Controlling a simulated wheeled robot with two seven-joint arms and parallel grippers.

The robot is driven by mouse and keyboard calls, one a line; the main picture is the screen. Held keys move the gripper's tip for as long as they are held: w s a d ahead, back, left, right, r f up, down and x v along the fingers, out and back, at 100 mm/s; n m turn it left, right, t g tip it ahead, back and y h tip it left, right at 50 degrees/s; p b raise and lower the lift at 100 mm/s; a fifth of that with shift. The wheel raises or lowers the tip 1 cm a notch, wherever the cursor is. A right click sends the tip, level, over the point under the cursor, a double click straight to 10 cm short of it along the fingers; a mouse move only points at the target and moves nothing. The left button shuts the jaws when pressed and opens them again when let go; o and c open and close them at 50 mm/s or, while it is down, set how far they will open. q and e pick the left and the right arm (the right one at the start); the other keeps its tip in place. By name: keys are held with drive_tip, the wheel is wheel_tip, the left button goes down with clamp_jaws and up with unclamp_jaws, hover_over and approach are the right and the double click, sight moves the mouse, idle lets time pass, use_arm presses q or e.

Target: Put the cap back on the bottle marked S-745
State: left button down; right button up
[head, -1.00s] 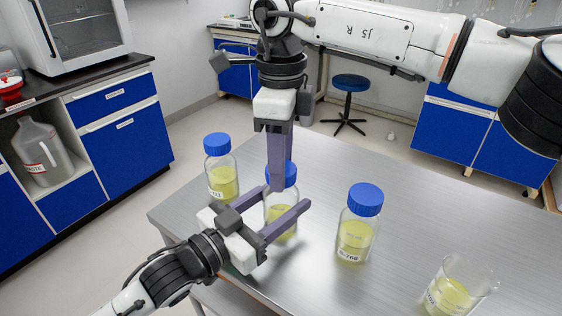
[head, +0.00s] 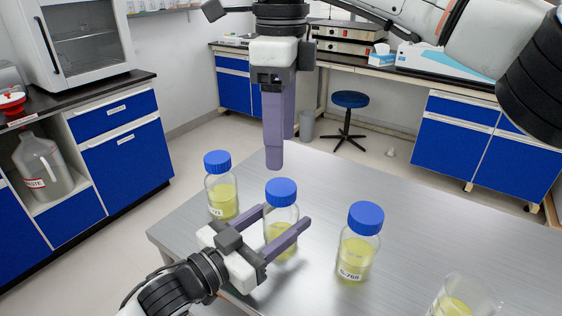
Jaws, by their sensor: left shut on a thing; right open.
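My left gripper (head: 277,228) is shut around the body of the middle bottle (head: 280,236), which stands upright on the metal table with yellow liquid inside. Its blue cap (head: 281,191) sits on its top. The gripper hides the label, so I cannot read its mark. My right gripper (head: 275,163) points down, open and empty, a little above the blue cap and apart from it. Another capped bottle (head: 222,198) stands behind to the left, its label partly readable. A third capped bottle (head: 356,254), marked S-760 or similar, stands to the right.
The metal table (head: 440,230) has free room behind and to the right of the bottles. An open beaker (head: 458,303) with yellow liquid stands at the lower right. Blue cabinets (head: 125,150), a waste jug (head: 42,168) and a stool (head: 350,105) are beyond the table.

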sight(267, 228)
drive_tip(key=shift+r, duration=1.45)
use_arm(q)
drive_tip(key=c, duration=0.6)
unclamp_jaws()
drive_tip(key=shift+c, duration=0.2)
drive_tip(key=shift+a, duration=0.1)
drive_tip(key=v, duration=0.9)
drive_tip(key=shift+s+a, duration=0.35)
drive_tip(key=shift+s, duration=0.1)
drive_tip(key=shift+r, duration=0.1)
use_arm(e)
drive_tip(key=shift+f, duration=0.15)
use_arm(q)
drive_tip(key=shift+r, duration=0.1)
